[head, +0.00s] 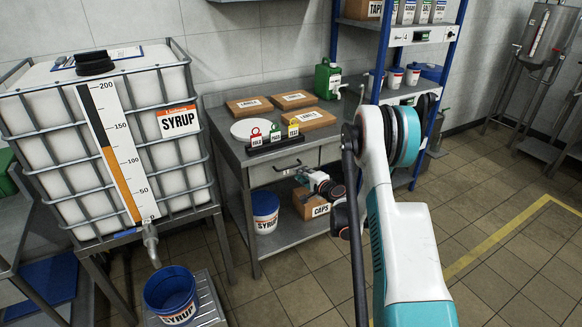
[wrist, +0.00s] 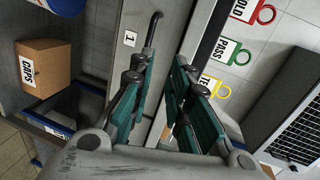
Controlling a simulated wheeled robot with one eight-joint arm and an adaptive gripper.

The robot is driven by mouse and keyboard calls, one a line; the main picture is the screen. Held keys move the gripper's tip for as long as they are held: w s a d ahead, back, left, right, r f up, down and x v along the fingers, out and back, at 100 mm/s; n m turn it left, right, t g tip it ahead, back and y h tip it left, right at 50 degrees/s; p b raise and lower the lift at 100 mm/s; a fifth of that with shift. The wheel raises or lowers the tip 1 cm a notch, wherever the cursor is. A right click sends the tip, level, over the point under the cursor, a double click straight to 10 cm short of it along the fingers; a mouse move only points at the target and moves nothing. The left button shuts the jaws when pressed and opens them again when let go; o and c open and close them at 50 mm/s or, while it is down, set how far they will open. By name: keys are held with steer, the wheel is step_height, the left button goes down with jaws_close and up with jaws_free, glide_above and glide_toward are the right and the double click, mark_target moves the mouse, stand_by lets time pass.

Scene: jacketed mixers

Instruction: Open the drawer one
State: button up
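Drawer one (wrist: 172,30) has a grey front with a white label "1" (wrist: 130,38) and a black bar handle (wrist: 153,30). In the head view the drawer front (head: 262,176) is under the tabletop, its handle (head: 288,169) showing, and it looks shut. My gripper (head: 307,181) is in front of the table, just below and right of the handle. In the wrist view my gripper (wrist: 160,65) is open, with nothing between its fingers. The left finger's tip is close to the handle's near end; I cannot tell whether they touch.
Colored tags (head: 275,137) stand in a black holder at the tabletop's front edge. A caps box (head: 312,207) and a syrup bucket (head: 265,212) are on the lower shelf. A caged syrup tank (head: 180,150) stands left.

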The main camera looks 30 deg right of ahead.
mark_target(291, 167)
steer(key=shift+m, duration=0.4)
steer(key=shift+d+f+b+x, duration=0.4)
steer(key=shift+b+x, duration=0.3)
steer(key=shift+x, duration=1.6)
steer(key=shift+d+f+b+x, duration=0.3)
steer(key=shift+b+x, duration=0.4)
steer(key=shift+x, duration=1.6)
steer(key=shift+d+f+b+x, duration=0.4)
steer(key=shift+b+x, duration=0.3)
steer(key=shift+x, duration=1.65)
steer(key=shift+s+r, duration=0.15)
steer(key=shift+s, duration=0.1)
jaws_close()
